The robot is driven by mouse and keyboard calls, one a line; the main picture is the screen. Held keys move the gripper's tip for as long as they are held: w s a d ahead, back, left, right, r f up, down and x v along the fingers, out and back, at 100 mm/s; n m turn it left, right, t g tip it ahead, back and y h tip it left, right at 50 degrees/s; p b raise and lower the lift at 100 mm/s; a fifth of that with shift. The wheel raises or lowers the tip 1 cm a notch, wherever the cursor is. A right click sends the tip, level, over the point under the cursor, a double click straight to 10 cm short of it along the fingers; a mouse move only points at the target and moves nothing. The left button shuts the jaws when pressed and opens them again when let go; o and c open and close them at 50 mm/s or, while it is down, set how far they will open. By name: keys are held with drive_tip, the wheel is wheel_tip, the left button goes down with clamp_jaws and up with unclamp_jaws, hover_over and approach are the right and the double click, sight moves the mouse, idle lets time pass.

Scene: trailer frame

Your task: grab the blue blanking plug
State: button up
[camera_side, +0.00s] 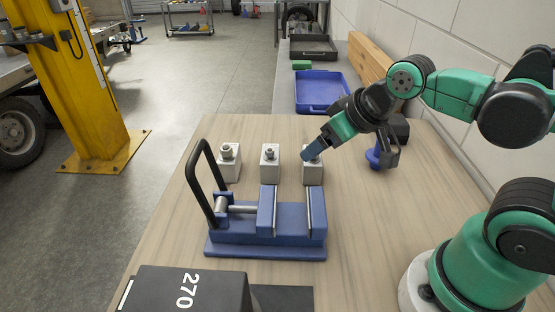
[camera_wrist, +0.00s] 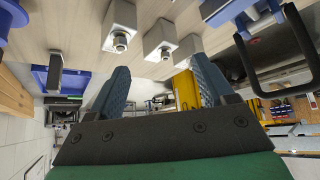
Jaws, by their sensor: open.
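The blue blanking plug (camera_side: 374,157) appears to be the small round blue part standing on the wooden bench, partly hidden behind my wrist in the side view. A blue rounded part cut off at the top left of the wrist view (camera_wrist: 10,16) looks like the same plug. My gripper (camera_side: 314,148) is open and empty, with its fingers pointing down-left above the rightmost white block, to the left of the plug. In the wrist view my two blue-grey fingers (camera_wrist: 158,88) stand wide apart with nothing held between them; the plug lies outside them.
Three white blocks with metal fittings (camera_side: 270,165) stand in a row. A blue vise (camera_side: 265,240) with a tall black handle (camera_side: 192,185) sits in front. A blue tray (camera_side: 322,104) lies behind. Bench right of the vise is clear.

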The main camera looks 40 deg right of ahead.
drive_tip(key=m+g+h, duration=1.3)
drive_tip(key=m, duration=0.9)
hover_over(378, 141)
drive_tip(key=shift+d+f, duration=0.1)
drive_tip(key=shift+f, duration=0.65)
drive_tip(key=shift+f+m, duration=0.25)
drive_tip(key=shift+m, duration=0.05)
drive_tip(key=shift+f, duration=1.75)
wheel_tip(378, 141, down, 3)
drive_tip(key=shift+d+f, duration=0.1)
drive_tip(key=shift+d, duration=0.05)
drive_tip(key=shift+x, duration=1.4)
drive_tip(key=shift+r, duration=0.2)
clamp_jaws()
